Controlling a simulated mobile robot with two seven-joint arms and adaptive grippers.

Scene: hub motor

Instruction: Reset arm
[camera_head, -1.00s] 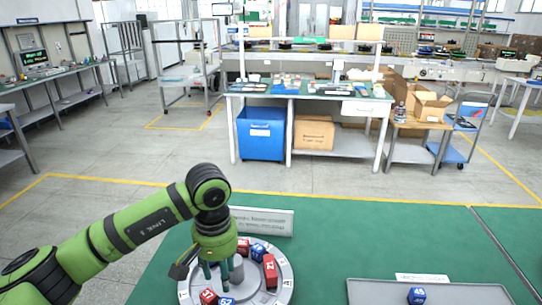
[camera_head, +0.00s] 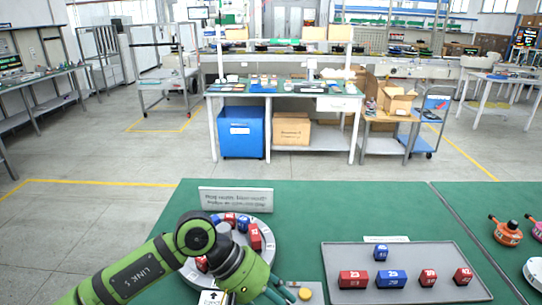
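My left arm is green and comes in from the lower left. Its gripper (camera_head: 284,292) hangs low at the front, just right of the round grey dial (camera_head: 265,275), with teal fingers. The fingers partly overlap in view and run close to the bottom edge, so I cannot tell whether they are apart. I see no block held. The dial carries several red and blue numbered blocks, such as a red one (camera_head: 254,236) and a blue one (camera_head: 243,223); my arm hides its front part. My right gripper is not in view.
A small yellow round button (camera_head: 305,293) is beside the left gripper. A grey tray (camera_head: 345,255) at right holds several red and blue blocks. A sign (camera_head: 236,198) stands behind the dial. Orange (camera_head: 507,233) and white round objects are at far right.

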